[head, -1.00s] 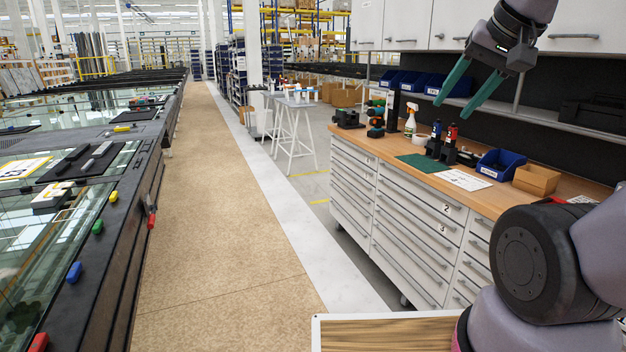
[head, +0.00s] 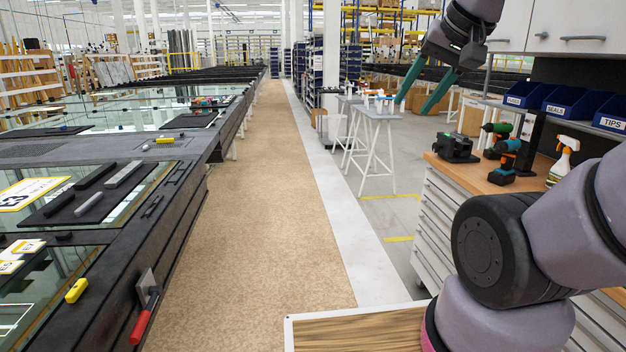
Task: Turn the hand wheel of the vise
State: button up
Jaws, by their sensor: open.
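I cannot make out a vise or its hand wheel in the head view. My gripper (head: 413,107) hangs at the upper right, fingers pointing down. Its two green fingers are apart with nothing between them. It appears in front of the far tables and shelving, touching nothing. My arm hides much of the bench on the right.
A long dark table with glass panes (head: 190,215) runs along the left, with a red-handled tool (head: 140,325) at its edge. The tan aisle (head: 265,215) is clear. White trestle tables (head: 378,150) stand ahead. Drills (head: 505,160) and a spray bottle (head: 562,160) stand on the bench.

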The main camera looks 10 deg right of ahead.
aim_at(436, 147)
jog(key=i+z, duration=0.25)
jog(key=i, duration=0.2)
jog(key=i+z, duration=0.25)
jog(key=i, duration=0.2)
jog(key=i+j+z, duration=0.25)
jog(key=i, duration=0.2)
jog(key=i+j+z, duration=0.25)
jog(key=i, duration=0.2)
jog(key=i+j+z, duration=0.1)
jog(key=i+z, duration=0.15)
jog(key=i+j+z, duration=0.25)
jog(key=i+l, duration=0.05)
jog(key=i, duration=0.05)
